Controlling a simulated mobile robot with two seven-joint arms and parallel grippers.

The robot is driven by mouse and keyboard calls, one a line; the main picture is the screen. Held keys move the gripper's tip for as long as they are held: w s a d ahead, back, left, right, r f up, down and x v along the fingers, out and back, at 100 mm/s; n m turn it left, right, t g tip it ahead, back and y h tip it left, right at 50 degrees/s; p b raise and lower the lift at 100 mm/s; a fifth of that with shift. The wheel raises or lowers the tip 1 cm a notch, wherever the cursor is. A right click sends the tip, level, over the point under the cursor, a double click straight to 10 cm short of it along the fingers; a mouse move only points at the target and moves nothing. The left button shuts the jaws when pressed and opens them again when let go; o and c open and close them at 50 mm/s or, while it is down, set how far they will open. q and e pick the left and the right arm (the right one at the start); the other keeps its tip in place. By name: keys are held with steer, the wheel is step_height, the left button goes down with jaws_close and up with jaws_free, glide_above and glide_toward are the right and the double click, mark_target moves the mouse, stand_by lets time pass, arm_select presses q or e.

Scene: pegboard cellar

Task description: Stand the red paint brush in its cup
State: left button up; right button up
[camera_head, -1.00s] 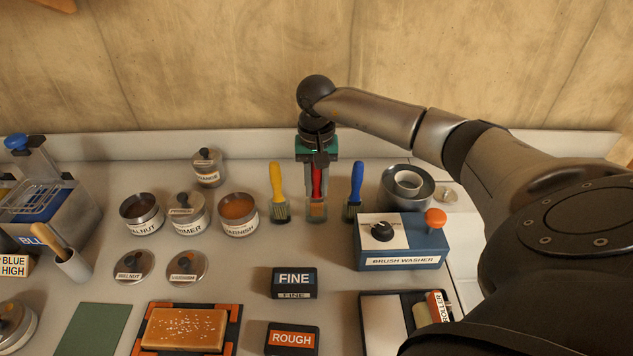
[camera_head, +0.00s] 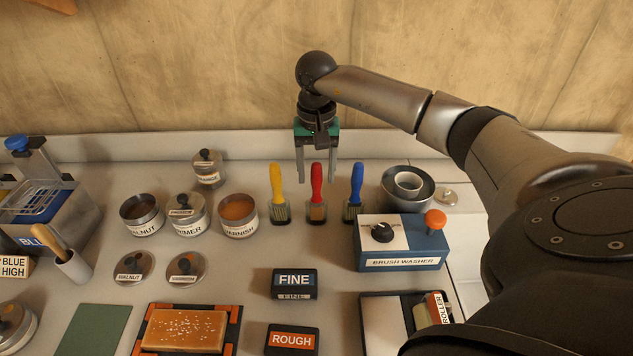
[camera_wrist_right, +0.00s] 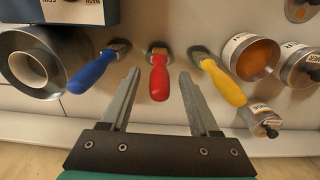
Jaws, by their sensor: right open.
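The red paint brush (camera_head: 316,185) stands upright, handle up, its bristle end in a small cup (camera_head: 316,215) in the middle of a row of three. It also shows in the right wrist view (camera_wrist_right: 159,78). The yellow brush (camera_head: 277,182) stands to its left and the blue brush (camera_head: 356,182) to its right, each in a similar small cup. My right gripper (camera_head: 316,178) is open and empty. Its fingers are raised and apart, behind the red handle in the head view. In the right wrist view the red handle shows between the fingers (camera_wrist_right: 160,76). My left gripper is not in view.
The brush washer (camera_head: 400,263) and a steel bowl (camera_head: 407,203) stand at the right. The varnish tin (camera_head: 239,216) and other tins stand to the left. The FINE block (camera_head: 295,283) lies in front, with bare worktop between it and the brushes.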

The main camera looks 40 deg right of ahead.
step_height(320, 180, up, 11)
steer(key=shift+f, duration=0.1)
stand_by(0.8)
